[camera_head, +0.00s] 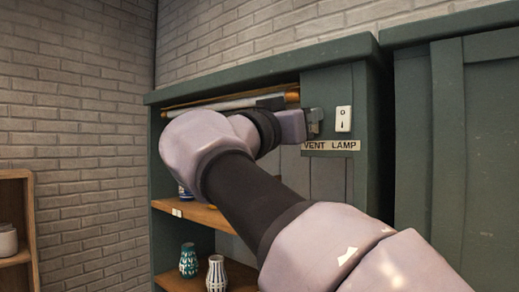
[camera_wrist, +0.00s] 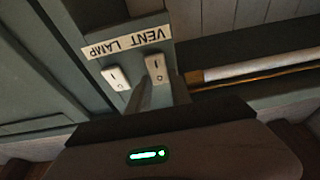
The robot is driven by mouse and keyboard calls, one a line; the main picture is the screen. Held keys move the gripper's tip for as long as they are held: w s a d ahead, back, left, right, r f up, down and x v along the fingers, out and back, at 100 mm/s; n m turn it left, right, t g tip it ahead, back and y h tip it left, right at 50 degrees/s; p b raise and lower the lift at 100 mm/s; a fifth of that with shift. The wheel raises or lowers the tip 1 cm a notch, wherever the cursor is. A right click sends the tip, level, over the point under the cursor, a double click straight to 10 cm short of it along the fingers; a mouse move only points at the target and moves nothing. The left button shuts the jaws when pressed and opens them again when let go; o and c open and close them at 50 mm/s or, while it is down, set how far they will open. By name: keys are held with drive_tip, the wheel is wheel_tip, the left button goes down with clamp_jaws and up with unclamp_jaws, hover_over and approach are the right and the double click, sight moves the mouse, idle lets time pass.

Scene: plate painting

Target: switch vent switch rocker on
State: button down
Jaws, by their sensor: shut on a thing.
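The vent switch rocker (camera_wrist: 156,68) is a small white rocker on the green cabinet post, beside the word VENT on the label. The wrist view shows it upside down. In the head view my gripper hides it. The lamp switch rocker (camera_wrist: 115,77) is beside it, next to the word LAMP; it also shows in the head view (camera_head: 343,119). My gripper (camera_head: 316,122) is at the post, left of the lamp rocker. In the wrist view its narrow tip (camera_wrist: 145,92) is shut close to the vent rocker's edge. Contact and what lies between the jaws cannot be made out.
The VENT LAMP label (camera_head: 331,146) is below the switches. A rolled item (camera_head: 222,103) lies on the cabinet's top shelf, behind my arm. Patterned vases (camera_head: 216,272) stand on a lower shelf. A green cabinet door (camera_head: 450,140) is on the right.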

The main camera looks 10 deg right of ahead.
idle(0.3)
drive_tip(key=c, duration=1.2)
unclamp_jaws()
drive_tip(key=shift+o, duration=0.2)
drive_tip(key=b+v, duration=0.5)
drive_tip(key=v, duration=1.2)
drive_tip(key=shift+f, duration=0.4)
drive_tip(key=shift+s+a, duration=0.1)
drive_tip(key=shift+s, duration=0.05)
